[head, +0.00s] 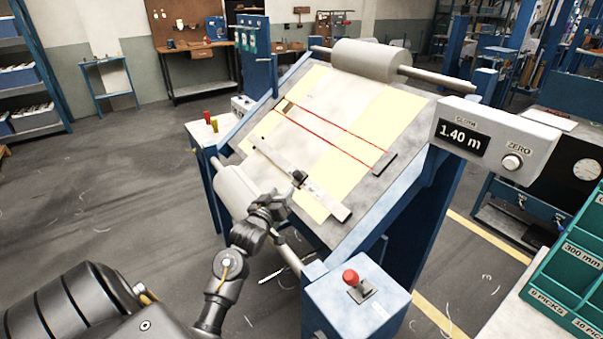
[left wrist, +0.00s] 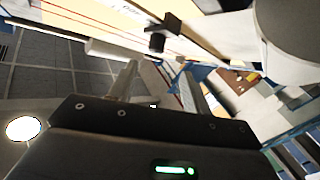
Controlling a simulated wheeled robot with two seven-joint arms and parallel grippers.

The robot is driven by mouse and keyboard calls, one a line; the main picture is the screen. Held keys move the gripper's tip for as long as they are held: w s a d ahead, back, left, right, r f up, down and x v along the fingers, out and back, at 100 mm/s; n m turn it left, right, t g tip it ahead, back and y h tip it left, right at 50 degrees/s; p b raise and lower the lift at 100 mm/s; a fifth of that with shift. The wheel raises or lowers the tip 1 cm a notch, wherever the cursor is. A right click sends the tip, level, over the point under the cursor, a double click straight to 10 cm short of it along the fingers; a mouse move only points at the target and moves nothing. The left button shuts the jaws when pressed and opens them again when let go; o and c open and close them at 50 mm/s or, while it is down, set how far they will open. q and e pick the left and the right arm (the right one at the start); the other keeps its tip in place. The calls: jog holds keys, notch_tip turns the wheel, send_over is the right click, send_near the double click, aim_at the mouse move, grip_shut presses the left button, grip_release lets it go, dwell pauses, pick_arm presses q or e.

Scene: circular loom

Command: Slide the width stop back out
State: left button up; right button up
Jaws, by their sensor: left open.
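The sloped table (head: 345,140) carries cream cloth with two red lines across it. A pale grey bar (head: 272,153) lies across its lower part. A small black block with a knob (head: 299,179), which looks like the width stop, sits on this bar. The black block also shows at the top of the left wrist view (left wrist: 166,28). My left gripper (head: 285,197) is open just below the block, on its near side. I cannot tell whether the fingers touch it. My right gripper is not in view.
A dark block (head: 383,163) lies at the right end of the red lines. A cloth roll (head: 370,60) is at the top. A display (head: 490,138) reads 1.40 m. Open floor lies left.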

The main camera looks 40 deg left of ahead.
aim_at(295, 177)
pick_arm(q)
jog(key=shift+w+d+r, duration=0.1)
jog(key=shift+w+r, duration=0.1)
jog(key=shift+w, duration=0.1)
jog(key=p+x, duration=0.2)
jog(key=x, duration=0.8)
jog(key=shift+w+d+f, duration=0.1)
jog(key=shift+w, duration=0.1)
grip_shut()
dwell(0.9)
